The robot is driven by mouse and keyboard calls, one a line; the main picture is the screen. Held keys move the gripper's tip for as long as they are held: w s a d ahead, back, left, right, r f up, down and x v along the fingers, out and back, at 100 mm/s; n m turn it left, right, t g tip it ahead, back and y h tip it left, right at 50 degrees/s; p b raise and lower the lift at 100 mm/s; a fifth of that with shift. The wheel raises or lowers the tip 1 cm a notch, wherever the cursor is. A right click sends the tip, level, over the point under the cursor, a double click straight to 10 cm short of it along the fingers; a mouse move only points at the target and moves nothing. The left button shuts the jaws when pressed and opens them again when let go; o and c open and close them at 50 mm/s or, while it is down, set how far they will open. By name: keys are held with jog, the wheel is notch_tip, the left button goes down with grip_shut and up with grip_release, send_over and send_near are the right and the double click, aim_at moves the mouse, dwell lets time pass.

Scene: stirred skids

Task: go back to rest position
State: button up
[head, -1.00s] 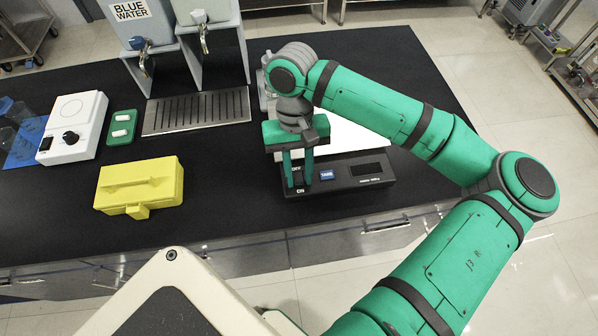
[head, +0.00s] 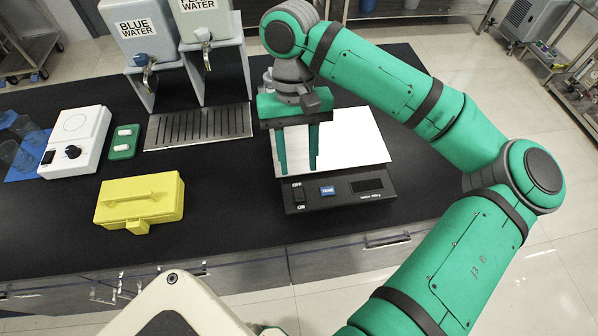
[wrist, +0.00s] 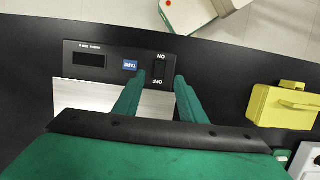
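My gripper (head: 298,168) is open and empty, with its two green fingers pointing down above the scale (head: 340,192) on the black bench. The fingers are apart, with nothing between them. The scale has a white plate, a black front panel, an OFF/ON rocker switch (head: 298,194), a blue TARE button (head: 327,190) and a dark display. In the wrist view the fingertips (wrist: 155,80) appear on either side of the lower part of the switch (wrist: 160,72). I cannot tell the switch's setting. My green arm reaches in from the right.
A yellow box (head: 140,202) sits left of the scale. Further left are a white hotplate stirrer (head: 77,142), a green tray (head: 124,142) with white pieces, and clear beakers (head: 20,150). Water dispensers (head: 145,40) and a drain grate (head: 198,127) stand behind. Bare bench lies right of the scale.

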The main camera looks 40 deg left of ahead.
jog(key=shift+w+a+r, duration=0.1)
jog(key=shift+a+r, duration=0.05)
jog(key=shift+r, duration=0.5)
